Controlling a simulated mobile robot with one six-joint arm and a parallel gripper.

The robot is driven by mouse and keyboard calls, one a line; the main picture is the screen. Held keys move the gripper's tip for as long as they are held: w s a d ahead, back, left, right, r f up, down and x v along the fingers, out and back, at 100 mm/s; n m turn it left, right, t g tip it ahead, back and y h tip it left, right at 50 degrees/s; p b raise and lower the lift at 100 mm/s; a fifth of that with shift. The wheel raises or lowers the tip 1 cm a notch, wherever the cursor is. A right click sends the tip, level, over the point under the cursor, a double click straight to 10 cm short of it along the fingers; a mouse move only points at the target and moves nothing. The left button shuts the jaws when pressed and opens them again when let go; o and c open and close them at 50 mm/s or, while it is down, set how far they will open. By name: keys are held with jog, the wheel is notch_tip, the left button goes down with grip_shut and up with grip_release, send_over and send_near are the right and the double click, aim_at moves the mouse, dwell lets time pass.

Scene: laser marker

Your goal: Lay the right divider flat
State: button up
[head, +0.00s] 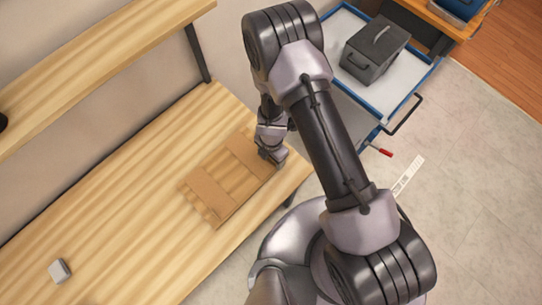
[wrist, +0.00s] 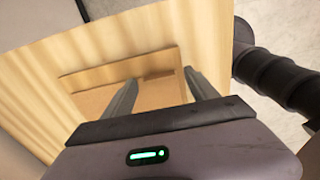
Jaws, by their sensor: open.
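A low, flat wooden piece (head: 229,180) lies on the wooden table near its front right corner. Two brown panels lie across it: a left one (head: 211,196) and a right one (head: 250,157), which I take for the dividers. Both look low, but I cannot tell whether the right one is fully flat. My gripper (head: 273,155) is at the right end of the wooden piece, beside the right panel. In the wrist view, my gripper (wrist: 161,88) has its fingers apart, with brown panel surface (wrist: 158,92) showing between and beyond them. Contact is unclear.
A small grey block (head: 59,271) sits at the table's lower left. A wooden shelf (head: 90,75) overhangs the back. A blue-edged cart (head: 428,78) holding a dark box (head: 374,52) stands at right. The table's middle is clear.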

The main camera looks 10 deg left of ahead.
notch_tip(320, 180, up, 17)
jog(key=p, duration=1.6)
jog(key=shift+w+d+f, duration=0.1)
